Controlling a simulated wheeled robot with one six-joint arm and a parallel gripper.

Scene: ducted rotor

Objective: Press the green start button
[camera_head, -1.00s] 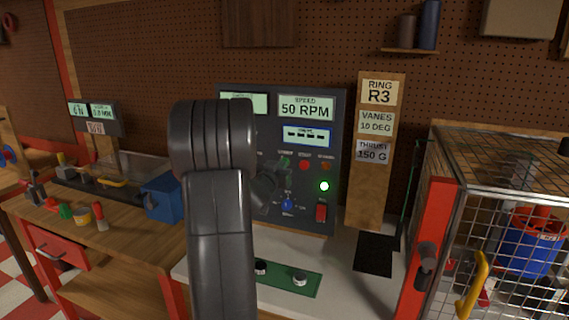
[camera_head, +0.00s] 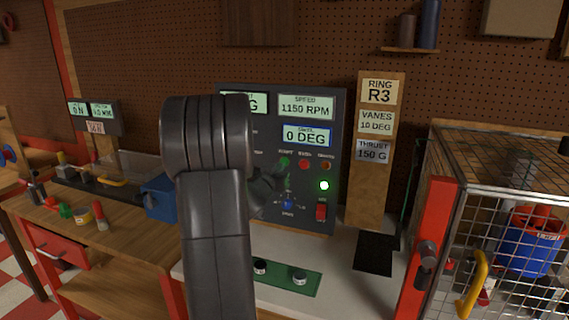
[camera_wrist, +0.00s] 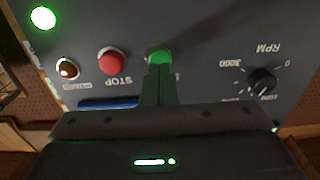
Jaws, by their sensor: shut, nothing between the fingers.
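The green start button (camera_wrist: 159,56) shows at the top middle of the wrist view, which sees the panel upside down. My gripper (camera_wrist: 159,80) is shut and empty, its fingertips right at the button and overlapping its near edge. I cannot tell whether they still press on it. In the head view the green button (camera_head: 284,162) is on the dark control panel (camera_head: 335,150), and my arm hides most of my gripper. The speed display (camera_head: 306,107) reads 1150 RPM, and the display below it (camera_head: 307,135) reads 0 DEG.
A red stop button (camera_wrist: 111,61) sits beside the green one, then a small brownish lamp (camera_wrist: 67,68). A black RPM knob (camera_wrist: 262,80) is on the other side. A bright green lamp (camera_head: 324,185) is lit above a red switch (camera_head: 321,212). A wire cage (camera_head: 500,160) stands at right.

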